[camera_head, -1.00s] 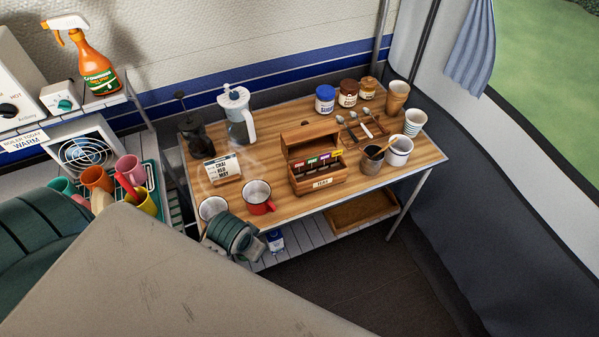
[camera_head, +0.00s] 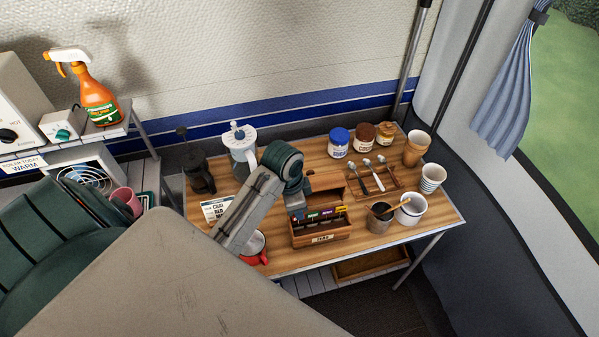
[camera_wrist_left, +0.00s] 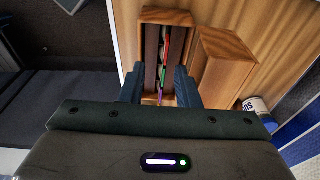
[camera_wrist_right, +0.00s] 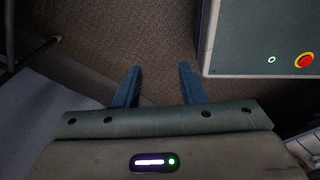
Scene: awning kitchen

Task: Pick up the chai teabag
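The wooden tea box (camera_head: 322,238) stands on the table with its lid (camera_head: 328,181) raised. Several teabags (camera_head: 318,215) with coloured tabs stand in it; the writing is too small to tell which is chai. In the left wrist view the box (camera_wrist_left: 167,16) holds a row with red, green and purple tabs (camera_wrist_left: 163,70). My left gripper (camera_wrist_left: 159,72) is open, its fingers on either side of the near part of that row, holding nothing visible. In the head view my left gripper (camera_head: 297,203) is above the box's left side. My right gripper (camera_wrist_right: 159,68) is open and empty above the floor.
A French press (camera_head: 200,172) and white-lidded jug (camera_head: 240,150) stand behind my left arm. A red mug (camera_head: 254,247) is partly hidden beneath it. Jars (camera_head: 363,136), spoons (camera_head: 373,174), cups (camera_head: 432,178) and a white mug (camera_head: 412,208) fill the table's right side.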

